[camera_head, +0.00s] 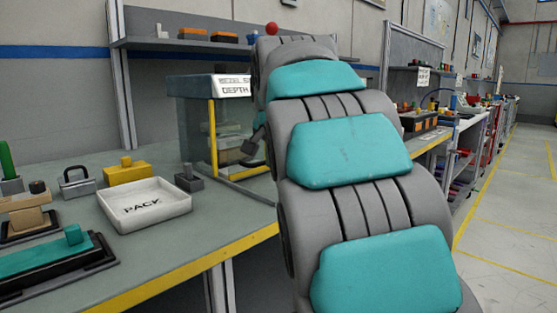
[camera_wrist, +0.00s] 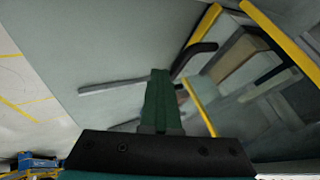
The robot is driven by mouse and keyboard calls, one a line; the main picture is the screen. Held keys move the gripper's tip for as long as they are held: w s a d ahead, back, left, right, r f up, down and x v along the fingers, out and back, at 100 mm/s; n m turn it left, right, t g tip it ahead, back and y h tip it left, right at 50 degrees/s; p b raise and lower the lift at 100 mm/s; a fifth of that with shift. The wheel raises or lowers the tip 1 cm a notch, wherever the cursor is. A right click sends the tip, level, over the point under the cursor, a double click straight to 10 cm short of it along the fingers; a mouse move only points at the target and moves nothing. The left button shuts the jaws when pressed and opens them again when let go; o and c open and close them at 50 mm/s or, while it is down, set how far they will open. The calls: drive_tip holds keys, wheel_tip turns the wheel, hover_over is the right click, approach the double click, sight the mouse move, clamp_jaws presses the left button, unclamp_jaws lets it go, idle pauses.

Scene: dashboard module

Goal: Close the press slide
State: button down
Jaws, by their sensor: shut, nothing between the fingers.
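The press (camera_head: 190,110) stands at the back of the bench, a clear-walled box with yellow posts and a white label ending in "DEPTH". A pale rail or frame (camera_head: 250,190) extends from its lower front over the bench. My gripper (camera_head: 252,145) shows small and dark at the press's front right, partly hidden by my arm. In the wrist view my green fingers (camera_wrist: 160,90) are together and empty. A dark curved handle (camera_wrist: 195,58) lies just beyond the fingertips, next to a yellow post (camera_wrist: 202,105). I cannot tell whether they touch. Tan and dark blocks (camera_wrist: 245,65) show beyond the posts.
A white PACK tray (camera_head: 150,222) sits on the bench left of the press. A yellow block (camera_head: 128,173), a grey padlock-like piece (camera_head: 77,182) and a teal fixture (camera_head: 50,258) stand around it. A shelf (camera_head: 180,43) runs above. The floor at right is clear.

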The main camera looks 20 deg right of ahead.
sight(260, 168)
drive_tip(key=w, duration=0.1)
drive_tip(key=w+a, duration=0.1)
drive_tip(key=w, duration=0.1)
drive_tip(key=shift+w+a+p, duration=0.15)
drive_tip(key=shift+w+p, duration=0.15)
drive_tip(key=shift+w, duration=0.1)
drive_tip(key=shift+a+r, duration=0.1)
drive_tip(key=shift+r, duration=0.05)
